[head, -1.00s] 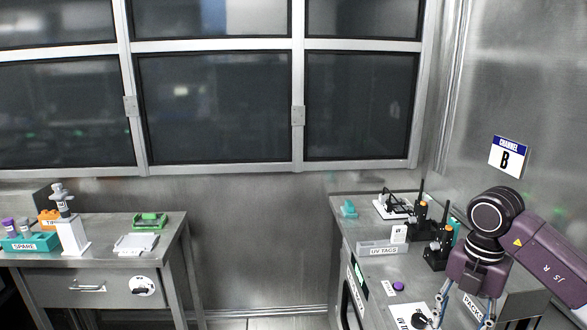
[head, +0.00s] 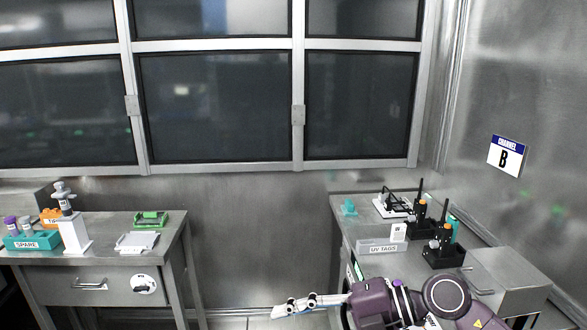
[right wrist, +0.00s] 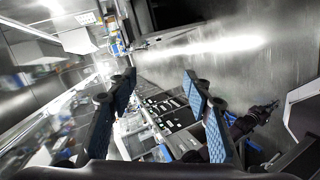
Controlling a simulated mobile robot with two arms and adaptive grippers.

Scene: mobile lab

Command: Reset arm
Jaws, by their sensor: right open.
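My right gripper (head: 292,306) shows low in the head view, reaching left from my purple right arm (head: 405,300) into the gap between the two benches. It also shows in the right wrist view (right wrist: 160,80), where its two blue-padded fingers stand wide apart with nothing between them. My left gripper does not show in the head view. A dark arm-like shape (right wrist: 245,120) shows at the right of the right wrist view; it is too small and blurred to tell whether it is my left arm.
The right bench holds the UV TAGS bin (head: 383,247), black radio-like devices (head: 440,250) and a metal box (head: 508,280). The left bench (head: 105,255) holds a teal SPARE rack (head: 32,241), a white stand (head: 74,236) and a green-and-black item (head: 151,218). The floor gap between the benches is free.

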